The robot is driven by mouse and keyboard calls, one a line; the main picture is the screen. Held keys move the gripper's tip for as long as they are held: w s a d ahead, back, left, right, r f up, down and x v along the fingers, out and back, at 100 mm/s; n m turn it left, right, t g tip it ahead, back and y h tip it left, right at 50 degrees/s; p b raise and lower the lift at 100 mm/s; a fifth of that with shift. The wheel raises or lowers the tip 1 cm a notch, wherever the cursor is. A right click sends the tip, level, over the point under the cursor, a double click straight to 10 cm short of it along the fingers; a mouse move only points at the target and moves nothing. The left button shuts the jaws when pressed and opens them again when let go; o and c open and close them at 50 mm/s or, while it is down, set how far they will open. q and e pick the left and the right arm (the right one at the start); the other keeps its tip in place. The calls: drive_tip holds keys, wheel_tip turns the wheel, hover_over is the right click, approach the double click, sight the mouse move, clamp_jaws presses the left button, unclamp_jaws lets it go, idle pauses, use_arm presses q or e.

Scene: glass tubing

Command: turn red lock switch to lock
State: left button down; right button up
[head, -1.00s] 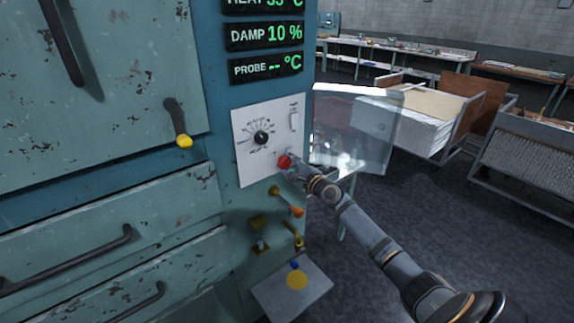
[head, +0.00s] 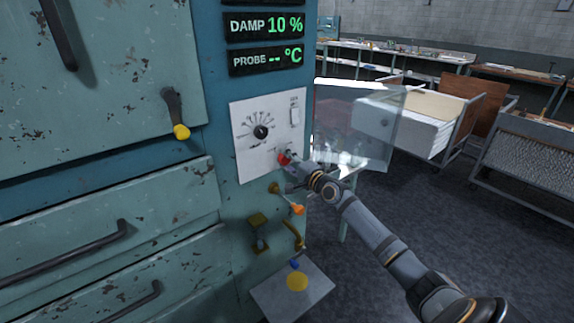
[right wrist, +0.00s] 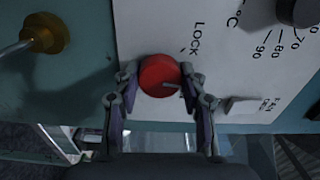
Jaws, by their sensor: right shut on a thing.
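The red lock switch (head: 284,158) is a round red knob low on the white control panel (head: 245,168). My right gripper (head: 290,161) is at the knob and partly covers it in the head view. In the right wrist view the red knob (right wrist: 160,76) sits between the two fingers of my right gripper (right wrist: 163,92), which are shut on its sides. A pale line on the knob points to the right of that picture, a little downward. The word LOCK is printed on the panel beside the knob. My left gripper is not in view.
A black dial (head: 261,132) and a white rocker switch (head: 294,117) are above the knob. A clear hinged cover (head: 365,125) stands open to the right. Brass and orange fittings (head: 297,210) stick out below, above a small shelf (head: 265,297).

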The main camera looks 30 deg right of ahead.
drive_tip(key=n+b, duration=0.1)
drive_tip(key=n, duration=0.1)
drive_tip(key=n+b, duration=0.2)
drive_tip(key=n, duration=0.1)
drive_tip(key=shift+f+n, duration=0.3)
drive_tip(key=shift+n+b, duration=2)
drive_tip(key=shift+n, duration=0.5)
drive_tip(key=shift+r, duration=0.1)
drive_tip(key=o, duration=1.1)
drive_tip(key=shift+o, duration=0.2)
drive_tip(key=shift+r, duration=0.1)
